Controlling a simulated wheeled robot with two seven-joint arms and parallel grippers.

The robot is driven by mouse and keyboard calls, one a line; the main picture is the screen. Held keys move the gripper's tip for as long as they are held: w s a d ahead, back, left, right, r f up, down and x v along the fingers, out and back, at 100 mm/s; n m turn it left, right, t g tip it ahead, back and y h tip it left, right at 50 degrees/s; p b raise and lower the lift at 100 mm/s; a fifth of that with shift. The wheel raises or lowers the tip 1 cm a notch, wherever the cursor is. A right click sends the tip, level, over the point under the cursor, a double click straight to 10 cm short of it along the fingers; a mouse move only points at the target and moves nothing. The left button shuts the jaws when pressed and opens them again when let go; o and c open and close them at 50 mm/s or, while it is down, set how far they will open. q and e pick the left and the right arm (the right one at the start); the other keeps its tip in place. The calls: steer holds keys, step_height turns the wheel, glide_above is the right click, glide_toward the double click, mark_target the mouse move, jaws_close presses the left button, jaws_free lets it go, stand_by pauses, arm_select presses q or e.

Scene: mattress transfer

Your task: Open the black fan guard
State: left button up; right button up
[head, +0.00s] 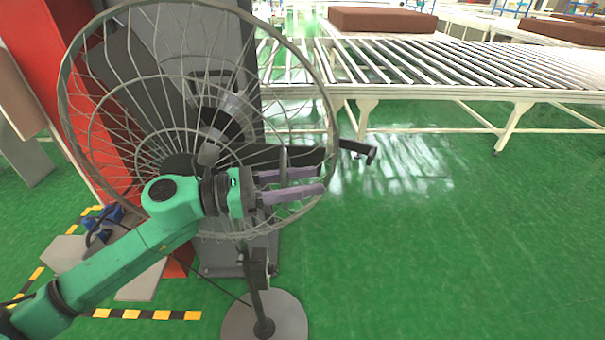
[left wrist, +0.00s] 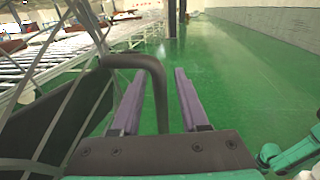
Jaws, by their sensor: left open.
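The fan guard (head: 165,110) is a large round wire cage on a stand, at the left of the head view. Its wires also fill the left edge of the left wrist view (left wrist: 62,115). A dark curved handle (left wrist: 155,75) stands out from the guard in the left wrist view. My left gripper (head: 321,180) is at the guard's lower right, with its purple fingers pointing right. It is open, and in the left wrist view its fingers (left wrist: 160,80) lie on either side of the handle's bar, with gaps visible.
A round grey stand base (head: 290,318) sits on the green floor below the guard. A red and grey machine (head: 65,40) is behind it at the left. A roller conveyor (head: 440,65) with brown mattresses (head: 382,20) runs along the back. The floor at the right is clear.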

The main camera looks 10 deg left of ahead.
arm_select(q)
jaws_close()
stand_by(1.4)
